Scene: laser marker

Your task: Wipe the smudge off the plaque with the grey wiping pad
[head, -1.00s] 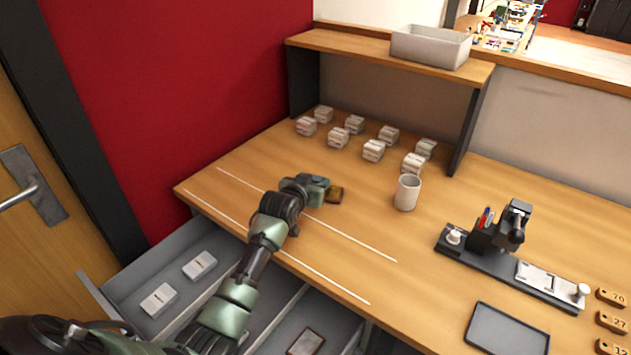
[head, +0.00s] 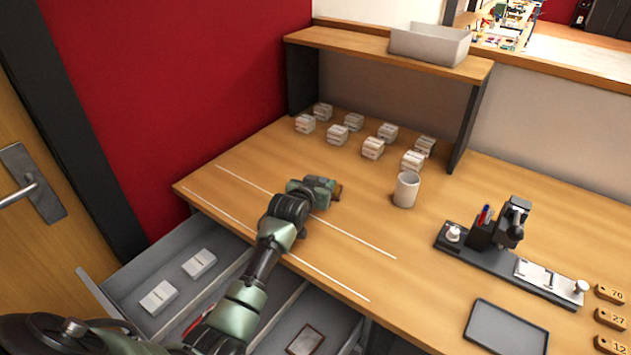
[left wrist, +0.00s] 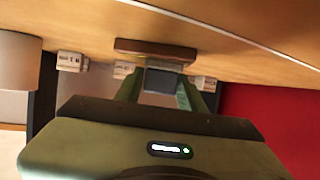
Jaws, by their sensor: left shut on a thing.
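My left gripper (head: 328,189) is low over the desk, just left of the white cup. In the left wrist view its fingers (left wrist: 165,88) are shut on a dark grey block, the wiping pad (left wrist: 164,77). The pad is right up against the brown plaque (left wrist: 152,48), which lies on the desk; I cannot tell whether they touch. In the head view only a small brown edge of the plaque (head: 339,191) shows past the gripper, and the pad is hidden. The smudge cannot be seen. My right gripper is not in view.
A white cup (head: 406,190) stands right of the gripper. Several small white boxes (head: 373,148) stand behind it. A black fixture (head: 490,240) and a dark tray (head: 507,328) are at the right. Open drawers (head: 135,275) jut out in front.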

